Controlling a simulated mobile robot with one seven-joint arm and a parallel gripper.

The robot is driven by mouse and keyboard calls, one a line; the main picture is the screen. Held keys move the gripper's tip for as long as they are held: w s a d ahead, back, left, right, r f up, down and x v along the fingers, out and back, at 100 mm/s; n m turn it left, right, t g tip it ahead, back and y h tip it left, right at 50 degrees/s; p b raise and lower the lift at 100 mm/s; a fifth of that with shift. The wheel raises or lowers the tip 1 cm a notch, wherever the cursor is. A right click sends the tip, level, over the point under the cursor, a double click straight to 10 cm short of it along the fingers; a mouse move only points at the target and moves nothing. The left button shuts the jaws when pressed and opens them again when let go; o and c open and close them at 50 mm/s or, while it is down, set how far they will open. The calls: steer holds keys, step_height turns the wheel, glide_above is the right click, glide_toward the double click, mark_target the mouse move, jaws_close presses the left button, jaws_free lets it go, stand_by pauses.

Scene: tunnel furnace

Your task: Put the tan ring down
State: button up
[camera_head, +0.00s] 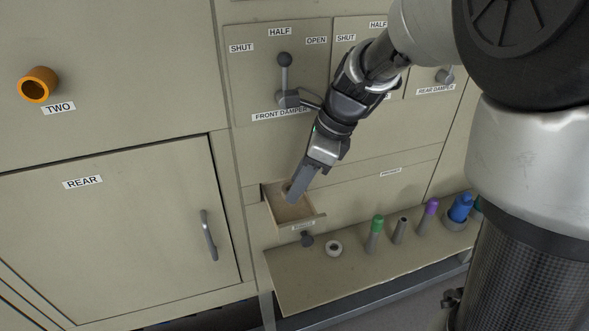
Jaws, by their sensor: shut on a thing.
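My gripper (296,192) reaches down into a small open drawer (312,219) in the cabinet front. It is shut on the tan ring (287,187), of which only a small piece shows beside the fingertips. The fingers hide most of the ring. I cannot tell whether the ring touches the drawer floor.
A shelf (290,285) below the drawer carries a pale ring (333,248), a green-topped peg (376,232), a grey peg (400,230), a purple-topped peg (429,212) and a blue piece (460,207). A damper lever (285,75) is above. A closed REAR door (120,225) stands left.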

mark_target(299, 213)
steer(key=shift+f+b, duration=0.3)
steer(key=shift+f, duration=2.5)
steer(key=shift+f, duration=0.2)
steer(key=o, duration=1)
steer(key=shift+r, duration=0.1)
